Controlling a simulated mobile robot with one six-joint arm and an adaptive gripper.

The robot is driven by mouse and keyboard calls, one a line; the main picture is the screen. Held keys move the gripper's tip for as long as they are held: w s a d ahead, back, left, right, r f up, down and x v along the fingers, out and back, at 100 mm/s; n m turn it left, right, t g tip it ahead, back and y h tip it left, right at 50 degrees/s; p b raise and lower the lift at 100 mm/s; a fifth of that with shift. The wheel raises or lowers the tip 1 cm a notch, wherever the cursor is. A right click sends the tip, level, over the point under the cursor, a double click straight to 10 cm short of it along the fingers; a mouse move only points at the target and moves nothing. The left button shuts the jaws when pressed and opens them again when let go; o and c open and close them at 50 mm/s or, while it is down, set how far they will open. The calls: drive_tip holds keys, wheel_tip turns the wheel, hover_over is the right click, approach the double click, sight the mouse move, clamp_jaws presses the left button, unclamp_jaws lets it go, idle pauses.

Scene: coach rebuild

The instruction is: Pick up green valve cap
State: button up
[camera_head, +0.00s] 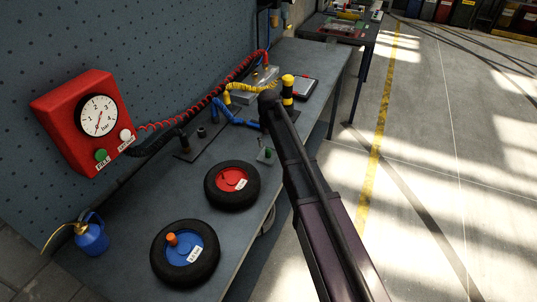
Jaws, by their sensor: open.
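A small green piece (268,153), which looks like the green valve cap, sits on a small grey holder (265,158) near the front edge of the workbench. It is just left of my dark arm and too small to make out in detail. I cannot make out my gripper in this view; only a long dark arm link and its rounded end show, reaching over the bench edge. An orange cap (172,239) stands on the wheel with the blue hub (190,249).
A wheel with a red hub (230,179) lies behind the blue-hub wheel. A red gauge box (80,112) with a green button hangs on the wall. A blue oil can (91,236) stands at left. Coiled hoses (205,102) run along the bench (135,202). The floor (440,190) at right is clear.

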sight(268, 150)
drive_tip(key=shift+s+f+b, duration=0.1)
drive_tip(key=shift+f+b, duration=2)
drive_tip(key=shift+f, duration=0.2)
drive_tip(key=c, duration=0.9)
